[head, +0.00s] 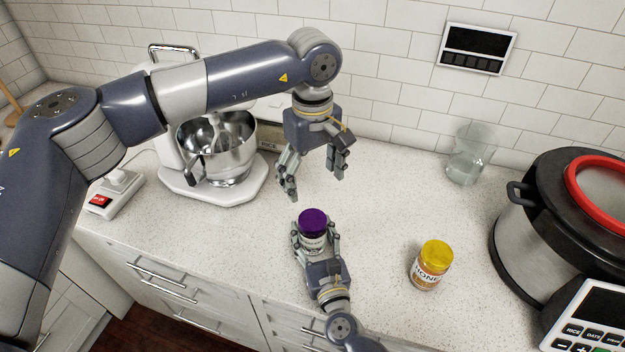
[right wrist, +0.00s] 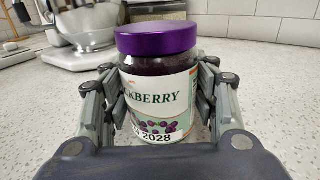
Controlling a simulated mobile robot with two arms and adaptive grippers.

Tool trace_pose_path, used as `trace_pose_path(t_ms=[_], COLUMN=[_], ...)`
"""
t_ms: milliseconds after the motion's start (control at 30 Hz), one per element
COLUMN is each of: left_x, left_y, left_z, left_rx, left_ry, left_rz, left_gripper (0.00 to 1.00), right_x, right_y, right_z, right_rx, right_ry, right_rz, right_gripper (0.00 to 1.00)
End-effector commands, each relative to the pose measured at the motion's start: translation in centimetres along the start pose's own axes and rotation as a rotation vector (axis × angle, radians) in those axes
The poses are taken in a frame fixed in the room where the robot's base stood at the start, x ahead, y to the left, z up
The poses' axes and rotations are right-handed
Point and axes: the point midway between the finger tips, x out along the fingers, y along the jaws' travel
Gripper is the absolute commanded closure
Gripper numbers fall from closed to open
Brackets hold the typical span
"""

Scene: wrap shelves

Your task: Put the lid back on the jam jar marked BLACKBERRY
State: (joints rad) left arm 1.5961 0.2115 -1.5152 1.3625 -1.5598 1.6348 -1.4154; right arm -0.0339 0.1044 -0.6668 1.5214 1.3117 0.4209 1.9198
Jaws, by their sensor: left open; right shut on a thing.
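The BLACKBERRY jam jar (head: 313,241) stands upright on the counter in the head view. Its label also shows in the right wrist view (right wrist: 160,100), with the first letters out of sight. The purple lid (head: 312,222) sits on top of the jar and looks level in the right wrist view (right wrist: 156,39). I cannot tell how tightly it sits. My right gripper (head: 316,238) is shut on the jar's body, a finger on each side, below the lid. My left gripper (head: 313,181) is open and empty, pointing down above and behind the jar, apart from the lid.
A honey jar (head: 431,266) with a yellow lid stands right of the jam jar. A stand mixer (head: 213,185) is at the back left, a glass (head: 469,156) at the back right. A large cooker (head: 540,215) fills the right. The counter (head: 390,205) between is clear.

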Motion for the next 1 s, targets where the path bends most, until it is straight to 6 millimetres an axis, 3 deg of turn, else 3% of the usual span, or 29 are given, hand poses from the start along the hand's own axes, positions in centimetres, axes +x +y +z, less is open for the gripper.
trace_pose_path(t_ms=[100, 133, 233, 667, 767, 1000], left_x=[0.0, 0.0, 0.0, 0.1, 0.1, 0.0], left_y=[0.0, 0.0, 0.0, 0.0, 0.0, 0.0], left_z=[0.0, 0.0, 0.0, 0.0, 0.0, 0.0], left_rx=[0.000, 0.000, 0.000, 0.000, 0.000, 0.000], left_ry=[0.000, 0.000, 0.000, 0.000, 0.000, 0.000], left_rz=[0.000, 0.000, 0.000, 0.000, 0.000, 0.000], left_gripper=[0.24, 0.24, 0.24, 0.24, 0.24, 0.24], right_x=[0.0, 0.0, 0.0, -0.4, -1.6, -6.5], right_y=[0.0, 0.0, 0.0, 0.0, 0.0, 0.0], right_z=[0.0, 0.0, 0.0, -0.1, -0.1, -0.1], right_rx=[0.000, 0.000, 0.000, 0.000, 0.000, 0.000], right_ry=[0.000, 0.000, 0.000, 0.001, 0.003, 0.004], right_rz=[0.000, 0.000, 0.000, 0.000, 0.001, 0.002], right_gripper=[1.00, 0.44, 0.22, 0.22, 0.22, 0.22])
